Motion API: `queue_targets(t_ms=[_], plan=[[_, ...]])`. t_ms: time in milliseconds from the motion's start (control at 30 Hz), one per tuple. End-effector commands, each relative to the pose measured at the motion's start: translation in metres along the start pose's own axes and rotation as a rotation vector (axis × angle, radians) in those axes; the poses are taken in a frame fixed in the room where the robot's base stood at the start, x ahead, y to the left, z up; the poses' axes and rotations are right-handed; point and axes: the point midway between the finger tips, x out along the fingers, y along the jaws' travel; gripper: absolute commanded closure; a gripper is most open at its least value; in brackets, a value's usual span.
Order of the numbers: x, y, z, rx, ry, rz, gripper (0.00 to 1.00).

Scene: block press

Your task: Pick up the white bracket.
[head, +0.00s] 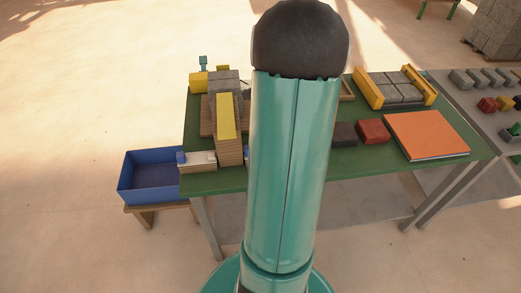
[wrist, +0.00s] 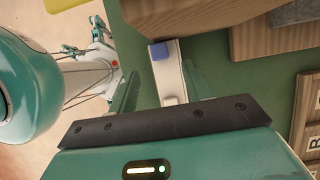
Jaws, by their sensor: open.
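The white bracket (wrist: 170,82) shows in the wrist view as a narrow white strip with a blue block (wrist: 158,51) at its far end. It lies over the green table top. My gripper (wrist: 161,84) is open, with one teal finger on each side of the strip and nothing clamped. The near end of the strip is hidden behind the dark gripper edge. In the head view, a white piece with blue at its end (head: 199,157) sits at the table's front left edge, and my arm hides the gripper.
Wooden blocks (wrist: 185,14) stand close beyond the bracket. A blue bin (head: 152,190) is left of the green table (head: 215,184). An orange panel (head: 427,134), a red block (head: 373,131) and a yellow-ended fixture (head: 367,91) are on the right. Lettered wooden tiles (wrist: 313,110) show at the wrist view's right edge.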

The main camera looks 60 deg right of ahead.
Motion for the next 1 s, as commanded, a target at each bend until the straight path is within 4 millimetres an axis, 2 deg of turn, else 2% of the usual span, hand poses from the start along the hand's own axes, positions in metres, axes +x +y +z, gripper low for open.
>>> queue_targets(t_ms=[233, 500, 767, 1000], plan=[[0.021, -0.001, 0.001, -0.002, 0.000, 0.001, 0.51], [0.058, -0.002, 0.003, -0.002, 0.001, 0.001, 0.51], [0.061, -0.002, 0.003, -0.003, 0.001, 0.000, 0.51], [0.061, -0.002, 0.003, -0.003, 0.001, 0.000, 0.96]])
